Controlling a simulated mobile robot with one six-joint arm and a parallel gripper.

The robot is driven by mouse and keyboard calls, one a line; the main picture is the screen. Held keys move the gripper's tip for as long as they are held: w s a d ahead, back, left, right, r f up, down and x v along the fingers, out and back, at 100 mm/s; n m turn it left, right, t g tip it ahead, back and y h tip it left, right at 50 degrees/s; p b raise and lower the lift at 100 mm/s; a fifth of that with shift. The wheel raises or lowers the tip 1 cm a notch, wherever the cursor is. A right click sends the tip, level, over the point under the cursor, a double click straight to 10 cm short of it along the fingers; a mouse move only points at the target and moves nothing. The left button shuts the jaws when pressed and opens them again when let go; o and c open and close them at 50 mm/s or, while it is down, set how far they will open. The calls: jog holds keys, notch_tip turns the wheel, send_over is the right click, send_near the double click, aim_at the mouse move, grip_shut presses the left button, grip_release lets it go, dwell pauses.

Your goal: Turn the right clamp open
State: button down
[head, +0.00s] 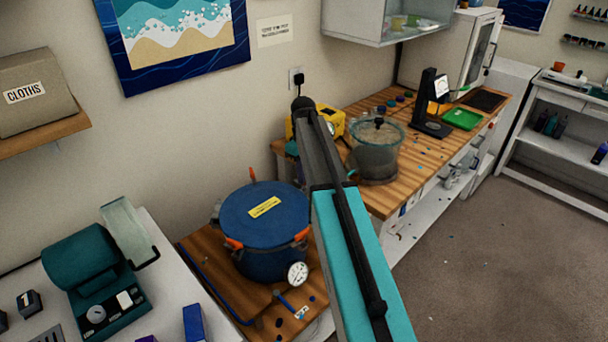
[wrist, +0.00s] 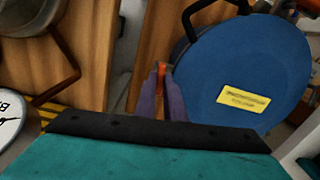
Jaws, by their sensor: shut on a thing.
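The blue pressure pot (head: 268,215) with a yellow label on its lid stands on the low wooden bench in the head view. Its lid also fills the right of the wrist view (wrist: 245,60). Orange clamps show on its rim, one at the front left (head: 233,242) and one at the front right (head: 302,234). In the wrist view my gripper (wrist: 161,82) is at the left edge of the lid, its purple fingers shut on an orange clamp handle (wrist: 161,72). In the head view my arm hides my gripper and the clamp it holds.
A pressure gauge (head: 297,273) sticks out at the pot's front. A clear chamber (head: 376,147) and a yellow pump (head: 333,119) stand on the bench behind. A teal machine (head: 85,265) is at the left. Open floor (head: 470,250) lies to the right.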

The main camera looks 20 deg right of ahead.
jog(key=shift+m, duration=0.8)
jog(key=c, duration=1.8)
grip_release()
jog(key=shift+c, duration=0.2)
jog(key=shift+r, duration=0.1)
notch_tip(320, 180, up, 14)
jog(key=b, duration=0.3)
